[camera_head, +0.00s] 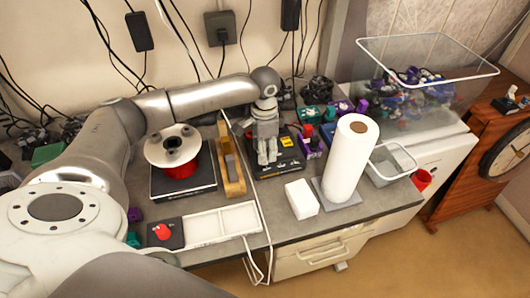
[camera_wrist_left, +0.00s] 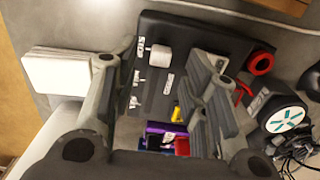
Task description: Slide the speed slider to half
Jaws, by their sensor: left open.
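A black control box (camera_head: 288,168) with a yellow label sits on the grey workbench, below and right of my left gripper (camera_head: 267,158). In the wrist view its dark panel (camera_wrist_left: 195,40) carries a large white knob (camera_wrist_left: 160,56), smaller white knobs (camera_wrist_left: 139,77) and white labels. I cannot tell which of these is the speed slider, nor its setting. My left gripper's fingers (camera_wrist_left: 165,68) are open and empty, apart on either side of the panel's knobs. The fingers hide part of the panel. My right gripper is not in view.
A paper towel roll (camera_head: 350,160) and a white box (camera_head: 301,198) stand right of the control box. A spool (camera_head: 173,147) on a black scale is left. A white tray (camera_head: 212,224) and a red button (camera_head: 162,232) lie in front. Cables hang behind.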

